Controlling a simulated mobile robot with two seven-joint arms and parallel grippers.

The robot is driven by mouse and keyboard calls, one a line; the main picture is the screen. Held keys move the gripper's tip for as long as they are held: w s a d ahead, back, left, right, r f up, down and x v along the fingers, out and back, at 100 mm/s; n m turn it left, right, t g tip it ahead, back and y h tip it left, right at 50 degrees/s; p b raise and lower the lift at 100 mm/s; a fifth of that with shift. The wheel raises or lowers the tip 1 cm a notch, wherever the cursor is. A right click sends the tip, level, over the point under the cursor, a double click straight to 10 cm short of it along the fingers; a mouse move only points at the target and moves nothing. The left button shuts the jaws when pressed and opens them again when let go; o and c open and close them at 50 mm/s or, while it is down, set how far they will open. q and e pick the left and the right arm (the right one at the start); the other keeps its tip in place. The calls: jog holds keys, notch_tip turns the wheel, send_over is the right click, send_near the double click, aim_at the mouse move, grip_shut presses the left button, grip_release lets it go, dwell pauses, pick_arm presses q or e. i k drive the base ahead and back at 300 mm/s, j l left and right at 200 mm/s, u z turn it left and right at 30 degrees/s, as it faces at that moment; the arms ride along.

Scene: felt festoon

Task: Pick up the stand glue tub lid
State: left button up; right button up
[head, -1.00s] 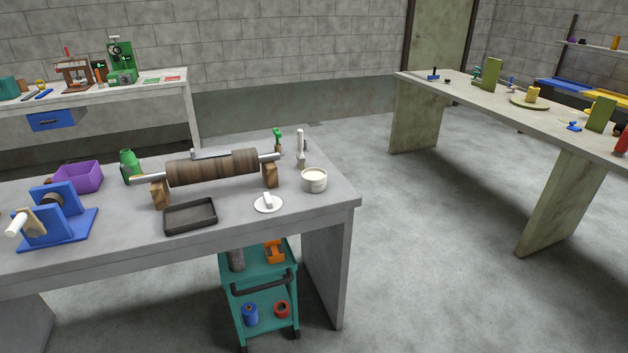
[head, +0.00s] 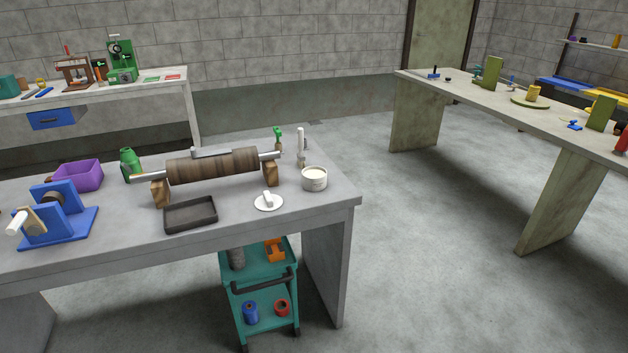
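A white round lid with an upright grip (head: 268,202) lies flat on the grey workbench (head: 250,226), near its front right part. A white tub (head: 314,179) stands upright just to the right of the lid and apart from it. Its top looks open, with pale contents. Neither of my grippers shows in the head view.
A black tray (head: 190,215) lies left of the lid. Behind it a brown roller (head: 212,167) rests on wooden blocks. A blue device (head: 55,215) and purple bin (head: 79,175) stand further left. A teal cart (head: 262,290) is under the bench. Open floor lies right.

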aim_at(268, 202)
jog(key=i+l+u, duration=0.25)
jog(key=i+l, duration=0.2)
jog(key=l, duration=0.2)
jog(key=i+l+u, duration=0.15)
jog(key=l, duration=0.2)
jog(key=i+l+u, duration=0.1)
jog(key=l, duration=0.3)
jog(key=i+l+u, duration=0.15)
jog(key=i+l, duration=0.15)
jog(key=l, duration=0.1)
